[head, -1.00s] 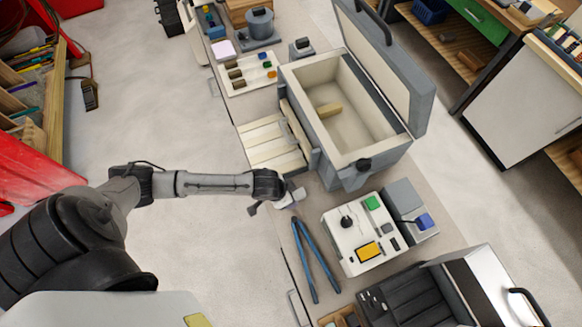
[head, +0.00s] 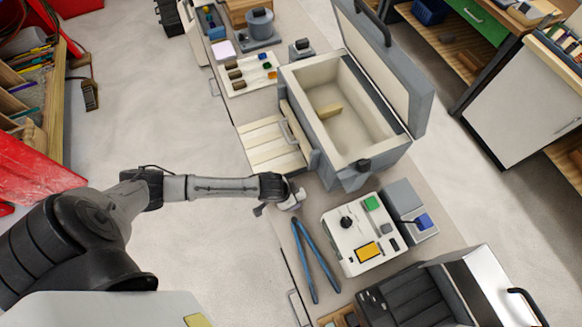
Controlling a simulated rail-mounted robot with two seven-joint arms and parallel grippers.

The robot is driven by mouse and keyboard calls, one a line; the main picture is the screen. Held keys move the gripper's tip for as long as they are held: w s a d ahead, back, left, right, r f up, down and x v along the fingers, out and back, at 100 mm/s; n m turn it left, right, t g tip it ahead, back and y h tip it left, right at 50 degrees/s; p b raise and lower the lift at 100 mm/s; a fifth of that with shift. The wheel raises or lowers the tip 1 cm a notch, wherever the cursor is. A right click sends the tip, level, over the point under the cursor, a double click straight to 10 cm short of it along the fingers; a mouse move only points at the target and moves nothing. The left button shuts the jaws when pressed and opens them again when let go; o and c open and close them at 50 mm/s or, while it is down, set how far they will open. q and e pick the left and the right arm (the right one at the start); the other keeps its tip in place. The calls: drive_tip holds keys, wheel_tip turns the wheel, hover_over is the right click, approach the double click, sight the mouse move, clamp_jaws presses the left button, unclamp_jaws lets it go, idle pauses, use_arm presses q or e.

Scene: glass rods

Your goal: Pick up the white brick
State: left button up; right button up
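My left gripper (head: 287,201) is low over the bench's left edge, left of the control box and near the blue tongs. A small whitish shape shows at its fingers, but I cannot tell if it is a brick or part of the gripper. The finger opening is too small to read. My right gripper is not in view.
Blue tongs (head: 316,262) lie just below the gripper. A control box (head: 345,240) with coloured buttons stands to the right. The box's lid (head: 395,72) stands open. Cream slats (head: 270,145) lie left of the box. An open black case (head: 408,297) is at the bottom.

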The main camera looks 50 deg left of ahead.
use_arm(q)
drive_tip(key=shift+f, duration=0.2)
idle(0.3)
drive_tip(key=c, duration=1.1)
